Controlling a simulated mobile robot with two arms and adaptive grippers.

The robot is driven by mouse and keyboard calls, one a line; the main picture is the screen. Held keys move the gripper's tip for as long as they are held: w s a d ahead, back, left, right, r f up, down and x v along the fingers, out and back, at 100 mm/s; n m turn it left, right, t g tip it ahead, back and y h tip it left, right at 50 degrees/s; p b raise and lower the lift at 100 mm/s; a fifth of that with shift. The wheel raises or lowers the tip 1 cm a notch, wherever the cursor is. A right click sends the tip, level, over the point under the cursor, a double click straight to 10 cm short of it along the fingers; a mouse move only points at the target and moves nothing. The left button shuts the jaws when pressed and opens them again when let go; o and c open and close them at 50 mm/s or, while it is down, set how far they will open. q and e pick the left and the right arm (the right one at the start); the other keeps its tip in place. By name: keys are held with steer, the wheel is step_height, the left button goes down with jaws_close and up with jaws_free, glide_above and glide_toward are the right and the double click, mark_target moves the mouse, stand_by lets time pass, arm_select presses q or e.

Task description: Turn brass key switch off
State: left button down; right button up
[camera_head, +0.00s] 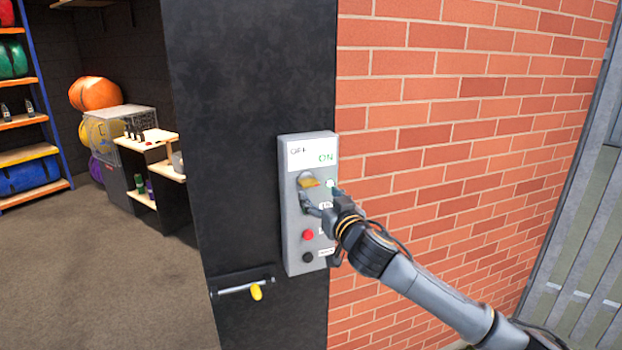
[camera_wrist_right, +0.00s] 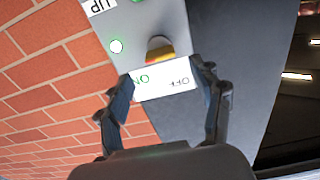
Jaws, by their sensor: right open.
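The brass key switch (camera_head: 309,182) is a yellow-brass key on the upper part of a grey control box, below a white label (camera_head: 314,152) reading OFF and ON. In the head view its bow points rightward, towards the ON side. The key also shows in the right wrist view (camera_wrist_right: 160,48), between and beyond the fingertips. My right gripper (camera_head: 319,194) is open, its fingers spread close in front of the key; I cannot tell whether they touch it. It also shows in the right wrist view (camera_wrist_right: 162,76). My left gripper is not in view.
The control box (camera_head: 291,240) also carries a green lamp (camera_head: 330,184), a red button (camera_head: 308,235) and a black button (camera_head: 308,257). It hangs on a dark post beside a brick wall (camera_head: 450,120). Shelves stand further left.

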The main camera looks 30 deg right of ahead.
mark_target(312, 186)
steer(key=p+x, duration=0.2)
steer(key=x, duration=0.4)
steer(key=shift+w, duration=0.15)
steer(key=c, duration=1.1)
steer(key=shift+c, duration=0.2)
